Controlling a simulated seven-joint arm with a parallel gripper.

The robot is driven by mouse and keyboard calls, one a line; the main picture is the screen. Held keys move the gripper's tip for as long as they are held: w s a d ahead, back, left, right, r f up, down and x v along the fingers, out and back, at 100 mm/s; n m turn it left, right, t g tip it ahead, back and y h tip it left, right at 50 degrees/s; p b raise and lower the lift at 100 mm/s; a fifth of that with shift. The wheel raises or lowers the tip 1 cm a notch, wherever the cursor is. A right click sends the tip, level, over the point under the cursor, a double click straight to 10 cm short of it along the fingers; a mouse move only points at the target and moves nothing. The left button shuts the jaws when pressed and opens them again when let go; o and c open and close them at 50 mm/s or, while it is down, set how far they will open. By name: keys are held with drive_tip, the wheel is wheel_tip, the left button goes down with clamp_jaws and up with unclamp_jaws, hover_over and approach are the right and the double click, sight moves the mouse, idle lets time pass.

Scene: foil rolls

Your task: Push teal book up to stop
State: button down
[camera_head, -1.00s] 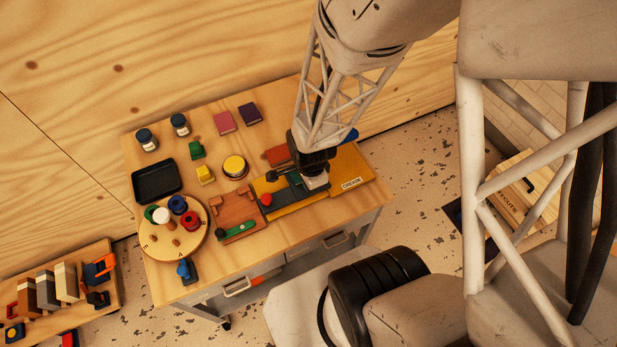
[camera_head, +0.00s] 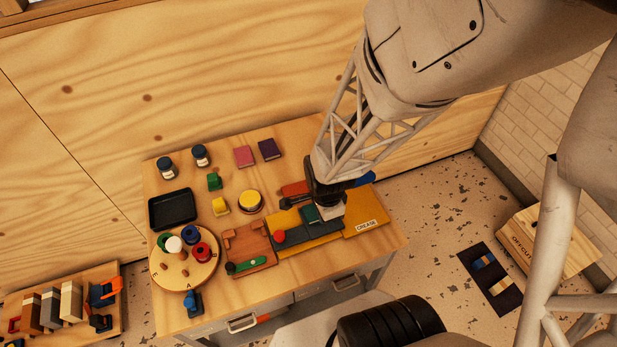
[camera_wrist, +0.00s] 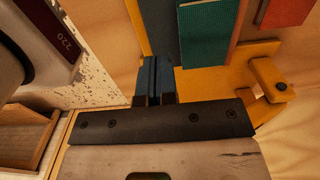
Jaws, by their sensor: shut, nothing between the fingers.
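The teal book (camera_head: 310,214) lies on a dark slate strip (camera_head: 290,238) on the yellow board (camera_head: 322,241). In the wrist view the teal book (camera_wrist: 204,42) is up and right of my fingers, with the dark strip (camera_wrist: 160,25) beside it. My gripper (camera_head: 328,208) is shut and empty, low over the board just right of the book. Its closed fingers also show in the wrist view (camera_wrist: 154,80), apart from the book there. A yellow bracket (camera_wrist: 268,78) stands at the right in the wrist view. I cannot tell which part is the stop.
A red knob (camera_head: 279,236) sits at the strip's left end. A red-orange block (camera_head: 295,188) lies behind. The GREASE label (camera_head: 367,226) is on the board's right. A brown fixture (camera_head: 248,246) and round tray (camera_head: 184,258) lie left.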

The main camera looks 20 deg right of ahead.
drive_tip(key=shift+r, duration=1.7)
drive_tip(key=s+a+r+n+t, duration=0.1)
drive_tip(key=s+r+n, duration=0.1)
drive_tip(key=r+n, duration=0.7)
drive_tip(key=s+a+r+n+t, duration=0.1)
drive_tip(key=r+n, duration=0.7)
drive_tip(key=r, duration=1.3)
drive_tip(key=shift+s+a+r+n+t, duration=0.35)
drive_tip(key=shift+s+a, duration=0.25)
drive_tip(key=shift+s, duration=0.55)
